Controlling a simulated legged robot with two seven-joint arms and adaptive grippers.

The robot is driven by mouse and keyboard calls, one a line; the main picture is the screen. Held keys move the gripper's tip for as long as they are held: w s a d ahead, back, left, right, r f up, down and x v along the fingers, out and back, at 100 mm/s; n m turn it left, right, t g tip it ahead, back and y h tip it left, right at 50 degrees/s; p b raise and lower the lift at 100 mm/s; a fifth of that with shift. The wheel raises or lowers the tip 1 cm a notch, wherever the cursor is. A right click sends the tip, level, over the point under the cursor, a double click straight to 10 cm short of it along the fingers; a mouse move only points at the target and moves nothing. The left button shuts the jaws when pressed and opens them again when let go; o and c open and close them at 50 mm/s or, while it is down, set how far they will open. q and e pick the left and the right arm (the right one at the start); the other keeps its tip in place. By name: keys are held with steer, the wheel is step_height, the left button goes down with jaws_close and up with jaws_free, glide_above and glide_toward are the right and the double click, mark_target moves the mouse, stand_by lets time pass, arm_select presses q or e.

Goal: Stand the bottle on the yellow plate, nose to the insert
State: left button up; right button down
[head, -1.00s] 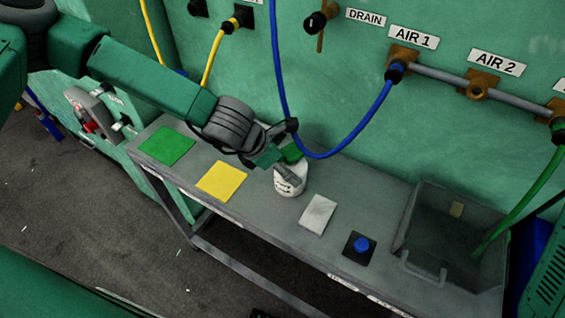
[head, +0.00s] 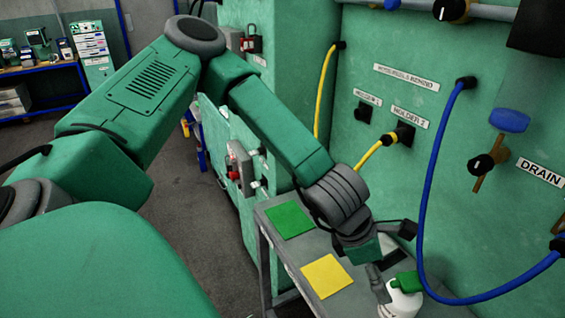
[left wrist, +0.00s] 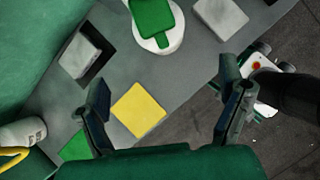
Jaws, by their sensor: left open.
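The white bottle (head: 404,303) with a green spray head stands on the grey bench, cut by the lower edge of the head view. In the left wrist view the bottle (left wrist: 172,42) is seen from above, its green nose towards the yellow plate. The yellow plate (head: 327,277) lies flat and bare on the bench; it also shows in the left wrist view (left wrist: 138,110). My left gripper (head: 391,258) is open and empty above the bench, close to the bottle. Its spread fingers (left wrist: 166,98) frame the yellow plate from above. I cannot surely identify the insert. My right gripper is out of view.
A green plate (head: 289,220) lies left of the yellow one. Blue (head: 427,190) and yellow hoses hang along the green wall panel.

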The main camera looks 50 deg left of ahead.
arm_select(q)
steer(key=s+f+m, duration=0.4)
steer(key=f, duration=0.1)
steer(key=s+d+f+m+g+y, duration=0.1)
steer(key=s+f+m, duration=0.1)
steer(key=shift+f+m, duration=0.3)
steer(key=s+a+f+m+g+y, duration=0.2)
steer(key=s+a+f+m, duration=0.2)
steer(key=s+f+m, duration=0.4)
steer(key=s+m, duration=0.2)
steer(key=m, duration=0.3)
steer(key=shift+s+a+f, duration=0.25)
steer(key=shift+s+a, duration=0.1)
steer(key=shift+o, duration=0.3)
steer(key=s+a+f+m, duration=0.1)
steer(key=s+a+m, duration=0.3)
steer(key=m, duration=0.3)
steer(key=shift+s+a+f+g+y, duration=0.2)
steer(key=shift+s+a+g+y, duration=0.1)
steer(key=shift+g+y, duration=0.1)
steer(key=shift+s+a+m, duration=0.1)
steer(key=shift+a+m, duration=0.25)
steer(key=shift+m, duration=0.25)
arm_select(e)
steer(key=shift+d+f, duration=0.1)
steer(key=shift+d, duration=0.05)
arm_select(q)
steer(key=shift+f, duration=0.15)
